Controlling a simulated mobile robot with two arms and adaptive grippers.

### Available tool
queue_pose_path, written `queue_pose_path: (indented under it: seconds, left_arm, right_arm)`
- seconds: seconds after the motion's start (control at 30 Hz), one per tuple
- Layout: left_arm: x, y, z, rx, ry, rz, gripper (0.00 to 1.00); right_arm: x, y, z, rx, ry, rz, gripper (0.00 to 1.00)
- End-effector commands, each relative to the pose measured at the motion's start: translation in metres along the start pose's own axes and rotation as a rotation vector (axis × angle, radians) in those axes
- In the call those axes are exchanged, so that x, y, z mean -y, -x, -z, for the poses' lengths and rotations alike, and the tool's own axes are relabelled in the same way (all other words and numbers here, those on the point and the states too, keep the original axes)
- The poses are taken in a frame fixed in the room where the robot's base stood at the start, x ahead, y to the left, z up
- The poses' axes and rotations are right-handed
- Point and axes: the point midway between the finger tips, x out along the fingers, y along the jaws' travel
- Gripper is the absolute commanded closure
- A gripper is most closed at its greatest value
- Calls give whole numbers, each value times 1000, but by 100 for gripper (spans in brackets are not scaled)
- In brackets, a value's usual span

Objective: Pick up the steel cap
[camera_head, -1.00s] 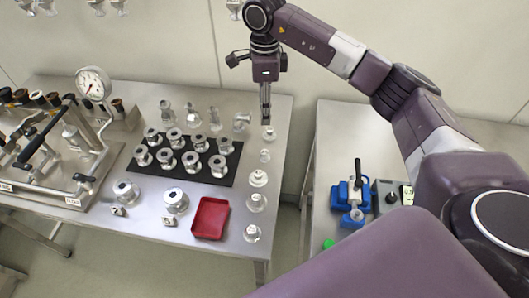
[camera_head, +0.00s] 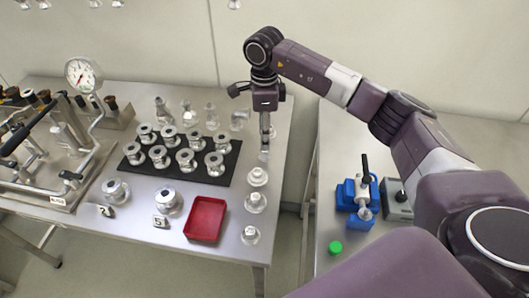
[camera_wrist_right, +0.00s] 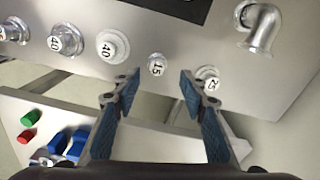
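Several small steel caps with number labels stand in a row along the table's right edge. In the wrist view, a small one labelled 15 (camera_wrist_right: 156,65) lies just beyond and between the fingertips, apart from them. One labelled 25 (camera_wrist_right: 207,77) is by the right finger. Larger ones labelled 40 (camera_wrist_right: 113,45) are to the left. In the head view, three of the row show clearly, the nearest (camera_head: 250,235) by the table's front corner. My right gripper (camera_wrist_right: 158,86) is open and empty. In the head view, it (camera_head: 265,148) points down over the row and hides the far caps. My left gripper is out of view.
A black mat (camera_head: 224,174) with several steel flanged pieces lies left of the row. A red tray (camera_head: 189,232), glassy fittings (camera_head: 210,115) and a gauge rig (camera_head: 84,72) share the table. A blue vise (camera_head: 346,197) stands on the right bench, across a gap.

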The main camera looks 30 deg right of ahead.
Motion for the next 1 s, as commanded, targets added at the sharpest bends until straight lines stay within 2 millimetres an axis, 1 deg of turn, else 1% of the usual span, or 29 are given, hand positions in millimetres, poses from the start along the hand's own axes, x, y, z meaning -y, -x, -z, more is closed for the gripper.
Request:
queue_pose_path:
  seconds: [0.03,0.13,0.3,0.4,0.6,0.67,0.97,1.0]
  left_arm:
    - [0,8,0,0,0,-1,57]
    - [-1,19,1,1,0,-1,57]
    - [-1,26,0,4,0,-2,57]
    - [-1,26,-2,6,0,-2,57]
    - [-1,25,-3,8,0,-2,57]
    - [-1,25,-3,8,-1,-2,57]
    - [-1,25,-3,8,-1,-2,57]
    - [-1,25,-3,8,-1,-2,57]
  right_arm:
    - [-2,-3,0,-2,1,-5,61]
    - [-5,-16,-1,-2,0,-6,61]
    - [-5,-40,-1,-1,0,-3,61]
    - [-4,-47,-1,-1,0,-1,61]
    - [-4,-48,-1,0,1,0,61]
    - [-4,-48,-1,0,1,0,66]
    - [-4,-47,-1,0,1,0,99]
    - [-4,-47,-1,0,1,0,100]
